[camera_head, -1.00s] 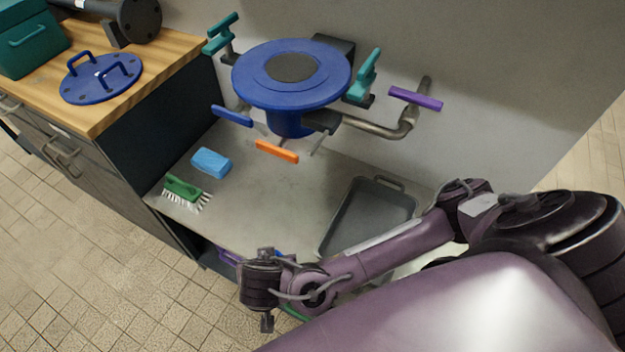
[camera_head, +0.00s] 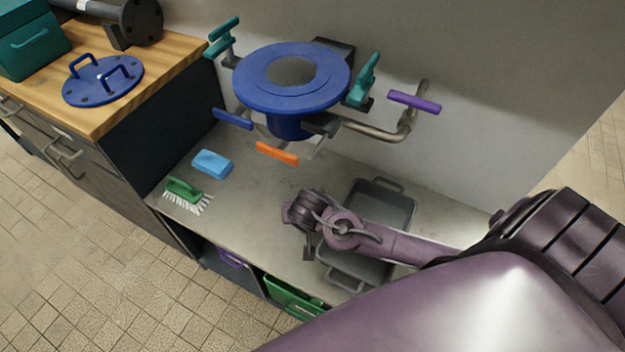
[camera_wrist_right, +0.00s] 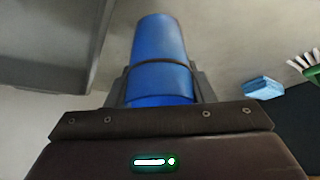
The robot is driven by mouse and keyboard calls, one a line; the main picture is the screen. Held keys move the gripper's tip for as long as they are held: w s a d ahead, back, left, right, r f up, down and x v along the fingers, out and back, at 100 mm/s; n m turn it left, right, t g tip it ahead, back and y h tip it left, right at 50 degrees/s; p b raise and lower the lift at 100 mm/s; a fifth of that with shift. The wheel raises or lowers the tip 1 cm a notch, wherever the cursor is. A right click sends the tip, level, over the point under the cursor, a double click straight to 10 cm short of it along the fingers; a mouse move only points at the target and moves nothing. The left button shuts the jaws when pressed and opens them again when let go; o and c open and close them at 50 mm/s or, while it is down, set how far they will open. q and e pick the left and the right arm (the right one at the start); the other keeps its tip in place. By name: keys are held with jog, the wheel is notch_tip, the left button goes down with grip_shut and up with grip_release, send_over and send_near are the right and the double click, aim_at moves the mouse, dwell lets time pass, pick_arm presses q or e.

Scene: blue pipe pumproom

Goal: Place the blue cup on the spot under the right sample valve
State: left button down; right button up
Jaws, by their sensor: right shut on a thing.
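A blue cup (camera_wrist_right: 160,55) is held between the fingers of my right gripper (camera_wrist_right: 160,85) in the wrist view; the head view does not show it, as my wrist hides it. In the head view my right wrist is above the bench at the grey tray's left edge. Under the blue-flanged pipe (camera_head: 287,80) are a blue handle (camera_head: 232,119) on the left and an orange handle (camera_head: 277,153) on the right. I cannot tell for sure which is the right sample valve, and I see no clear marked spot below. My left gripper is out of view.
The grey tray (camera_head: 398,196) lies on the bench (camera_head: 262,215), partly behind my arm. A blue sponge (camera_head: 212,163) and a green brush (camera_head: 185,190) lie at left. A purple handle (camera_head: 414,102) sticks out at right. The bench middle is clear. A green crate (camera_head: 290,296) is below.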

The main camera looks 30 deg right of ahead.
jog(key=shift+w+d, duration=0.35)
jog(key=shift+d, duration=0.2)
jog(key=shift+w+d, duration=0.3)
jog(key=shift+d, duration=0.2)
jog(key=shift+w+d+f, duration=0.15)
jog(key=shift+d+f, duration=0.05)
jog(key=shift+d, duration=0.05)
jog(key=shift+f, duration=1.55)
jog(key=shift+f, duration=0.1)
jog(key=o, duration=1)
